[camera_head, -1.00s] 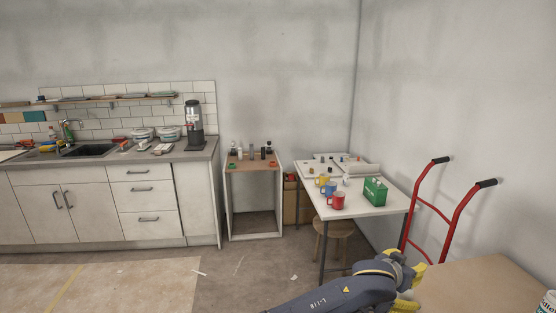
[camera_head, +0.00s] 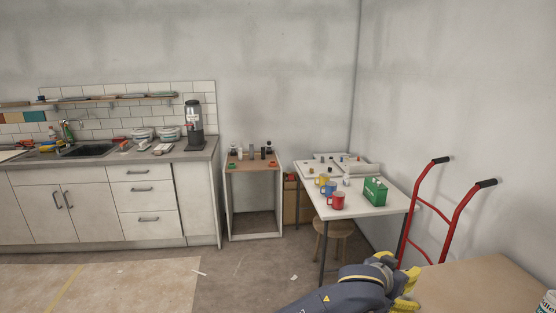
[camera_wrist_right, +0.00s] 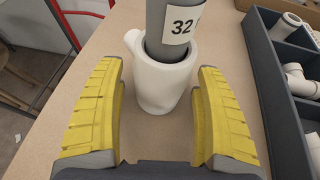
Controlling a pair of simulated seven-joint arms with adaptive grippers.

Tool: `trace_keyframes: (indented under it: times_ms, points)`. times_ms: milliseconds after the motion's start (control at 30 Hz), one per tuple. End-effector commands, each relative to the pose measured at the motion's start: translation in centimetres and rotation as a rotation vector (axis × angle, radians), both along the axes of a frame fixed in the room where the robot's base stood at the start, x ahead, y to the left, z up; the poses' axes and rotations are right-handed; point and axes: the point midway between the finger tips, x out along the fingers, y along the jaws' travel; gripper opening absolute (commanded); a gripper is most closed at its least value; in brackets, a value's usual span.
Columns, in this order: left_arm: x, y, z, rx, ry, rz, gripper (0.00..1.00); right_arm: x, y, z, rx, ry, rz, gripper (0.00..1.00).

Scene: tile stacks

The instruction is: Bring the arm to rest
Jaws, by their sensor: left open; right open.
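My left gripper (camera_head: 408,291) shows at the bottom of the head view, right of centre, by the left edge of a light brown board-like surface. Its yellow fingers are partly cut off or hidden. In the right wrist view my right gripper (camera_wrist_right: 160,100) is open, with yellow fingers on both sides. A white pipe fitting (camera_wrist_right: 158,85) stands upright between and just beyond the fingertips, with visible gaps on both sides. A grey pipe (camera_wrist_right: 160,20) labelled 32 stands in its top.
A dark tray (camera_wrist_right: 270,85) with white fittings (camera_wrist_right: 300,75) lies right of the right gripper. In the head view, a red hand truck (camera_head: 452,225) stands by a white table (camera_head: 385,208) with mugs and a green box (camera_head: 375,191). Floor left of it is mostly clear.

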Motion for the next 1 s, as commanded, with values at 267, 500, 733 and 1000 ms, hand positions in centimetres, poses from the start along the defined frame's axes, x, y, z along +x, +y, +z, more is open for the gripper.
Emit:
trace_keyframes:
  times_ms: [267,500,733,1000]
  points:
    - [-0.4,0.4,0.3,0.000,0.000,0.000,0.47,-1.1,4.1,1.7,0.004,-0.002,0.001,0.71]
    - [-0.4,0.4,0.3,0.000,0.000,0.000,0.47,-1.9,6.8,2.9,0.003,-0.001,0.000,0.71]
    - [-0.4,0.4,0.3,0.000,0.000,0.000,0.47,-1.1,3.8,1.8,-0.004,0.001,-0.001,0.71]
    - [-0.4,0.4,0.3,0.000,0.000,0.000,0.47,0.0,-0.1,0.1,-0.005,0.001,-0.001,0.71]
